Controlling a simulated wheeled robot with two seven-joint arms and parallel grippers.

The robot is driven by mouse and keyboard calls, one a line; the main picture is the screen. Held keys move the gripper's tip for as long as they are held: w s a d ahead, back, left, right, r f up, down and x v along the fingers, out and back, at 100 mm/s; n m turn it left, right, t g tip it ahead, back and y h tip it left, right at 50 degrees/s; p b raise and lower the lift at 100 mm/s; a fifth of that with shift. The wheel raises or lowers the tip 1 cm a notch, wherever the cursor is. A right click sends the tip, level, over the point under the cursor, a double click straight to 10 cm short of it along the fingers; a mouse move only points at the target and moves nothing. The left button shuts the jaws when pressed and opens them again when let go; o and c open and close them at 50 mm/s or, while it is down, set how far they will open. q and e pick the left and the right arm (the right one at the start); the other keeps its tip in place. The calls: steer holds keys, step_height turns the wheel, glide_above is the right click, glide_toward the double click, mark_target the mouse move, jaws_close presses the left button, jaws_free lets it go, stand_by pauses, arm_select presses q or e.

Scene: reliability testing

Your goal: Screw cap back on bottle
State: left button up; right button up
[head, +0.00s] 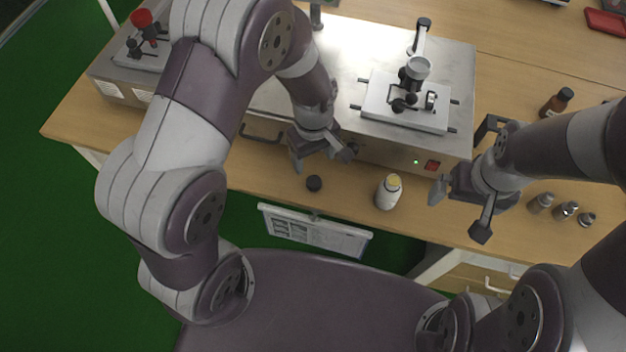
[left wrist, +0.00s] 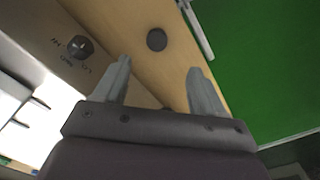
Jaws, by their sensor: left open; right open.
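A small dark round cap (head: 314,183) lies on the wooden table near its front edge. It also shows in the left wrist view (left wrist: 156,39), ahead of the fingers and roughly between them. A white bottle (head: 388,192) with a yellowish top stands upright on the table, to the right of the cap. My left gripper (head: 322,160) is open and empty, above the table just behind the cap; its spread fingers show in the left wrist view (left wrist: 162,88). My right gripper (head: 458,212) is open and empty, to the right of the bottle.
A metal machine (head: 350,60) with a knob (left wrist: 80,46) fills the table behind. Several small metal weights or vials (head: 566,209) stand at the right, and a brown bottle (head: 556,102) stands farther back. A document board (head: 315,232) hangs at the table's front edge.

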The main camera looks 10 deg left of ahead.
arm_select(q)
glide_above(314, 181)
steer(key=f, duration=0.6)
steer(key=shift+s+f, duration=0.25)
steer(key=shift+s, duration=0.1)
steer(key=shift+d, duration=0.1)
steer(key=shift+w+f, duration=0.15)
steer(key=shift+f, duration=1.2)
steer(key=shift+w+f, duration=0.15)
steer(key=shift+f, duration=1.15)
steer(key=c, duration=1.2)
steer(key=shift+r, duration=0.1)
